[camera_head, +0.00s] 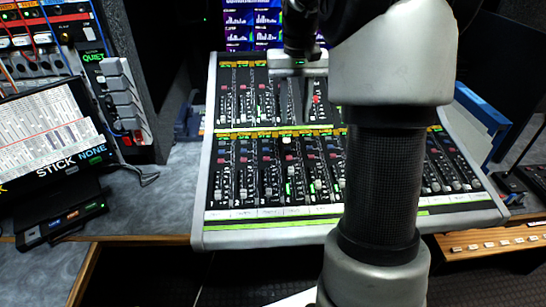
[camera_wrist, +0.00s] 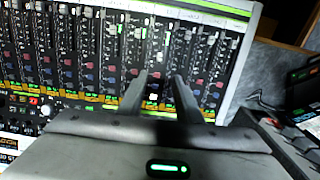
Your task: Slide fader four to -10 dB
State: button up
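The mixing console (camera_head: 355,204) has two banks of numbered fader strips. My gripper (camera_head: 293,116) hangs over the upper bank, just beyond that cap. In the wrist view, which looks from the far side, my gripper (camera_wrist: 160,76) is open with its fingers apart. A small pale cap (camera_wrist: 153,97) shows between them. I cannot tell whether either finger touches anything.
Other fader caps (camera_head: 318,186) sit close on both sides. Monitors (camera_head: 252,25) are behind. My arm hides the console's right middle.

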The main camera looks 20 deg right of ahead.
aim_at(291, 169)
jog(key=f+b, duration=0.1)
jog(key=f, duration=0.5)
jog(key=f+b, duration=0.2)
jog(key=f, duration=0.4)
jog(key=f+b, duration=0.1)
jog(key=f, duration=0.5)
jog(key=shift+w+d+f, duration=0.1)
jog(key=shift+w+f, duration=0.05)
jog(key=shift+w, duration=0.15)
grip_shut()
